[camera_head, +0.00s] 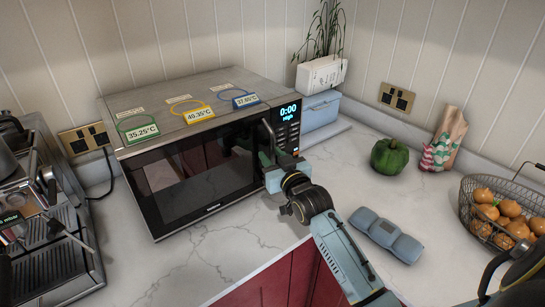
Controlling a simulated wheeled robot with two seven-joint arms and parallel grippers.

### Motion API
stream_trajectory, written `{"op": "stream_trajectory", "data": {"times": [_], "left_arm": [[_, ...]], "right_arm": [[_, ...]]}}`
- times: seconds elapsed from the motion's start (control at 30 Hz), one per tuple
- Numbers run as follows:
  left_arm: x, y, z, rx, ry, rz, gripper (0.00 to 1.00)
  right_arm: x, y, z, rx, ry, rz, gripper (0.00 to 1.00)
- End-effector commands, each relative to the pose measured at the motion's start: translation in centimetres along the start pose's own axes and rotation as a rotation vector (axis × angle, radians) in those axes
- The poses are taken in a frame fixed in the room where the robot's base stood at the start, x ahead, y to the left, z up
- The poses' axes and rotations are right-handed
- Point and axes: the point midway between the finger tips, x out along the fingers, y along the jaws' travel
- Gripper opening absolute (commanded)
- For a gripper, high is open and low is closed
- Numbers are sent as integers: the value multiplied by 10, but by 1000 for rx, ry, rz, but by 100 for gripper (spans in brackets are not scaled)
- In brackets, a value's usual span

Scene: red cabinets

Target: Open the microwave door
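The microwave (205,95) is silver and black and stands on the counter against the back wall. Its dark glass door (195,180) looks closed, with reflections on it. A bar handle (268,131) runs down the door's right edge, beside the lit control panel (287,118). My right gripper (268,160) is at the lower part of the handle, in front of the panel's lower end. Its fingers are small and partly hidden by the wrist, so I cannot tell whether they grip the handle. My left gripper is not in view.
A coffee machine (50,235) stands at the left. A blue box (320,110) stands right of the microwave. A green pepper (389,156), a blue-grey case (386,235) and a wire basket (482,240) are on the right. The counter before the door is clear.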

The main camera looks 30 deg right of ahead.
Motion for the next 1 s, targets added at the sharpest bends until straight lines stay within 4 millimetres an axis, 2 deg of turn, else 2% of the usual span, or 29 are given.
{"op": "stream_trajectory", "data": {"times": [0.27, 0.53, 0.83, 1.0], "left_arm": [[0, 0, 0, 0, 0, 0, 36], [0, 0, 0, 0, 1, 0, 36], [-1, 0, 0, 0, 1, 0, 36], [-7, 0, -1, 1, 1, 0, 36]], "right_arm": [[2, 0, 0, 0, 0, 0, 32], [1, 0, 0, 0, 0, 0, 0], [1, -1, 0, 0, 0, -2, 0], [-6, -11, -1, 1, -2, -20, 0]]}}
